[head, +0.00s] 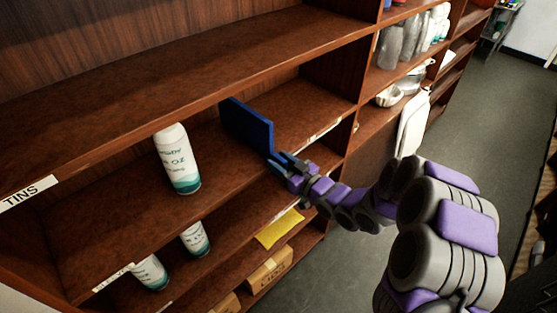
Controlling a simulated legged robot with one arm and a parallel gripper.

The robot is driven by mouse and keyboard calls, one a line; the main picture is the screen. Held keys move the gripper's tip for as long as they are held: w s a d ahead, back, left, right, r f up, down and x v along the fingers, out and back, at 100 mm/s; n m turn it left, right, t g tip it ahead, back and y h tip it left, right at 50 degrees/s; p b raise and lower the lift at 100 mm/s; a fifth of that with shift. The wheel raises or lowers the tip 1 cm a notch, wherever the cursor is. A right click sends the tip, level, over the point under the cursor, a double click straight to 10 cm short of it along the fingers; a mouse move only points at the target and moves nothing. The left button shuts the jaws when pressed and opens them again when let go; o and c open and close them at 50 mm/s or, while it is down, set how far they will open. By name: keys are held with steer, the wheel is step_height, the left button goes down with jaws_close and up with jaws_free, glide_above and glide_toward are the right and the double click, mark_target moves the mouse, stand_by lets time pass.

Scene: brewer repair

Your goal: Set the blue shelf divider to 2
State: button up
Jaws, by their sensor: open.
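The blue shelf divider (247,126) is a flat upright panel on the middle shelf (100,236) of the wooden shelving, to the right of a white and teal container. My gripper (279,163) is at the divider's lower front corner, near the shelf's front edge. It is open. I cannot tell whether its fingers touch the divider or stand on both sides of it. Any number marks along the shelf edge are too small to read here.
The white and teal container (177,160) stands left of the divider. Similar containers (195,239) and cardboard boxes (269,269) are on lower shelves. A label reading TINS (28,194) is at left. A yellow item (279,228) lies below my gripper. The floor (480,110) at right is clear.

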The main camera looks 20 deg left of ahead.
steer(key=shift+w+a, duration=0.25)
steer(key=shift+a, duration=0.25)
steer(key=shift+c, duration=0.3)
jaws_close()
